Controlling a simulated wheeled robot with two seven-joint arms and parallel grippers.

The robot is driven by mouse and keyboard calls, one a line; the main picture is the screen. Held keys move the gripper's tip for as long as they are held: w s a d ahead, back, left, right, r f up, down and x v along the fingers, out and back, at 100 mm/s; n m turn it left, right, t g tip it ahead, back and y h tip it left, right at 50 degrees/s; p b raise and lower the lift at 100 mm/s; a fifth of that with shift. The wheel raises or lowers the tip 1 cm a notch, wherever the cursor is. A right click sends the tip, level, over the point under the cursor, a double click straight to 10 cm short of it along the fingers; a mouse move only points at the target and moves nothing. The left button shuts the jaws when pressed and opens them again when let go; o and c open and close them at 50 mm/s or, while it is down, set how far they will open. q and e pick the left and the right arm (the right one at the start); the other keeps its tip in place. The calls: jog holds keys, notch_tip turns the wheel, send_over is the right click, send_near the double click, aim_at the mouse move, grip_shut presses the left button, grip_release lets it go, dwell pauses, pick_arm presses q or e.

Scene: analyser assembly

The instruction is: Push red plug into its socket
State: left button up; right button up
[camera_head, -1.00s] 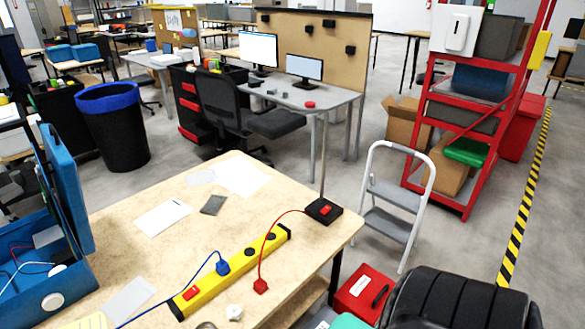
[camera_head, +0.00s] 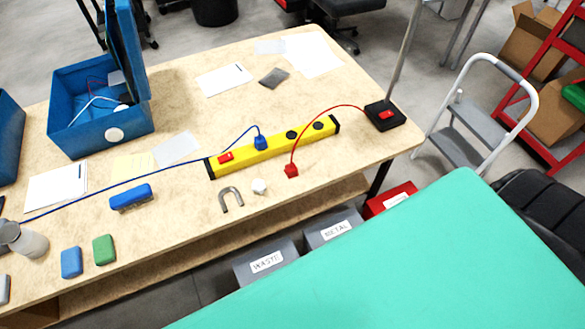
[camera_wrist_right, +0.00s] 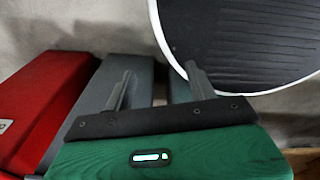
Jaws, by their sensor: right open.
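The red plug (camera_head: 291,170) lies on the wooden table in front of the yellow power strip (camera_head: 278,149), apart from it. Its red cable (camera_head: 309,124) arcs to a black box (camera_head: 372,108) with a red switch at the table's right corner. The strip has a red switch (camera_head: 226,157), a blue plug (camera_head: 261,143) seated in it and dark round sockets (camera_head: 292,134) to the right that look empty. My right gripper (camera_wrist_right: 160,69) is open and empty in the right wrist view, with its fingers apart, away from the plug. My left gripper is not in view.
A horseshoe magnet (camera_head: 231,199) and a small white piece (camera_head: 259,186) lie near the plug. A blue case (camera_head: 100,134) stands at the left. Grey bins (camera_head: 267,262) are below the table edge. A step stool (camera_head: 470,125) stands at the right.

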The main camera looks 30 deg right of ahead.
jog(key=w+a+r+t+b, duration=0.1)
jog(key=w+a+r, duration=0.1)
jog(key=w+r, duration=0.95)
jog(key=w+a+r+b, duration=0.1)
jog(key=w+a+r, duration=0.1)
jog(key=w+r, duration=0.9)
jog(key=w+a+r+y+b, duration=0.1)
jog(key=w+a+r+y, duration=0.15)
jog(key=w+r, duration=1.1)
jog(key=shift+m+g+h, duration=0.4)
jog(key=shift+h, duration=0.25)
jog(key=w+d+r, duration=0.1)
jog(key=w+r, duration=0.3)
jog(key=w, duration=0.1)
jog(key=w+d+r, duration=0.1)
jog(key=w+r, duration=0.1)
jog(key=r, duration=0.1)
jog(key=shift+w+d+b, duration=0.2)
jog(key=shift+d+b, duration=0.1)
jog(key=shift+d, duration=0.05)
notch_tip(320, 180, up, 8)
jog(key=f+m+g+h, duration=0.1)
jog(key=m, duration=0.1)
send_over(293, 166)
jog(key=shift+d+r, duration=0.15)
jog(key=shift+r, duration=0.1)
notch_tip(293, 166, down, 9)
jog(key=shift+r+p, duration=0.15)
jog(key=shift+p, duration=0.45)
